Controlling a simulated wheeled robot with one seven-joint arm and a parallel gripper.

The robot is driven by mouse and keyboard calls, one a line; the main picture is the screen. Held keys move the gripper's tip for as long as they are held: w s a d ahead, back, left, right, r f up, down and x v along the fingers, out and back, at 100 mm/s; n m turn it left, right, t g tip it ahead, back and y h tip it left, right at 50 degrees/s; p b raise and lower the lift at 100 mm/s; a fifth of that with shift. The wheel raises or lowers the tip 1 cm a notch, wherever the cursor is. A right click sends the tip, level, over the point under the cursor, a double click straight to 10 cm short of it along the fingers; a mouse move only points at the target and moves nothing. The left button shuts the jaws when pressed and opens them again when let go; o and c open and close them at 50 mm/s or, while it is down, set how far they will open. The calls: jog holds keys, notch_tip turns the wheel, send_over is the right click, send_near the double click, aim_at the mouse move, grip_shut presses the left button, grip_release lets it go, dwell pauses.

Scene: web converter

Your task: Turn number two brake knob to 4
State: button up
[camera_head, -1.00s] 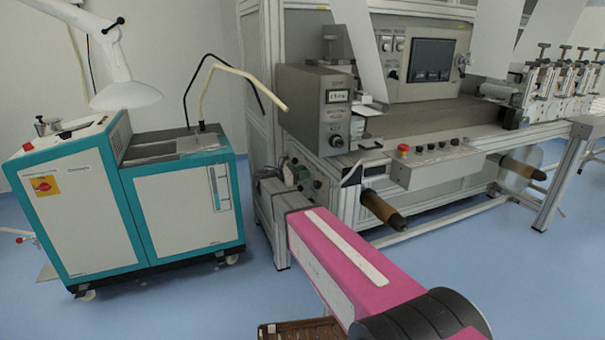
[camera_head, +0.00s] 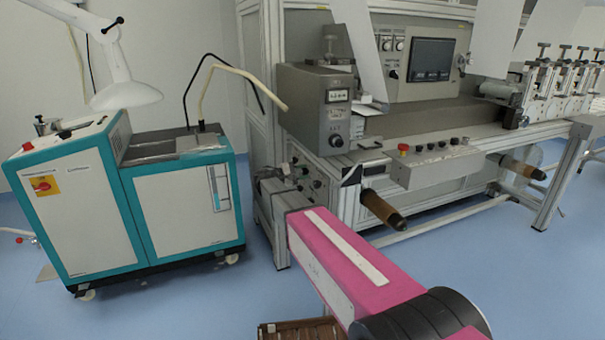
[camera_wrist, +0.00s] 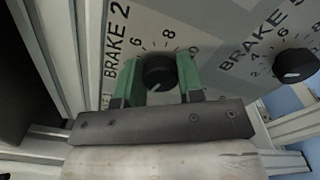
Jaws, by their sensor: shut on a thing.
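The number two brake knob (camera_wrist: 159,71) is a round black knob on a light grey panel in the wrist view. The label BRAKE 2 (camera_wrist: 117,38) is to its left, with scale numbers 6 and 8 beside and above it. My gripper (camera_wrist: 160,84) has its green fingers on either side of the knob, shut on it. The knob's pointer is too dark and small to read. The gripper and finger edges hide the lower part of its scale. In the head view my arm reaches to the machine's lower left panel (camera_head: 304,180), where the knob cannot be made out clearly.
A second black knob (camera_wrist: 294,65), labelled BRAKE with its number cut off, is at the right. A grey control box (camera_head: 320,105) overhangs the panel. A brown roller (camera_head: 383,209) sticks out to its right. A teal and white cabinet (camera_head: 180,205) stands at the left, with blue floor between.

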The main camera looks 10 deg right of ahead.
jog(key=m, duration=0.5)
jog(key=shift+f, duration=0.1)
jog(key=shift+f+m, duration=0.1)
jog(key=shift+m, duration=2.3)
jog(key=o, duration=0.9)
jog(key=v, duration=1.1)
